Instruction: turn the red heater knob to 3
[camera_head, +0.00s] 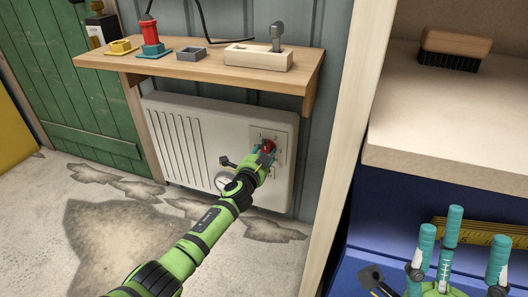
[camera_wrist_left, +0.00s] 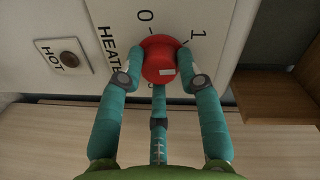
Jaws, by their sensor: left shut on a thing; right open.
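The red heater knob (camera_wrist_left: 163,62) is on the pale front panel of the heater (camera_head: 205,140). In the left wrist view the marks 0 and 1 show on the panel by the knob, with part of the word HEATER. The other marks are hidden. A small white mark sits on the knob's face; I cannot tell which number the knob points at. My left gripper (camera_wrist_left: 160,74) has its teal fingers shut on the knob; the head view also shows it there (camera_head: 265,152). My right gripper (camera_head: 450,245) is open and empty at the lower right of the head view.
A panel marked HOT with a dark round button (camera_wrist_left: 69,58) is beside the knob. A wooden shelf (camera_head: 190,72) holding small objects is above. A brush (camera_head: 454,47) lies on the pale cabinet top at right.

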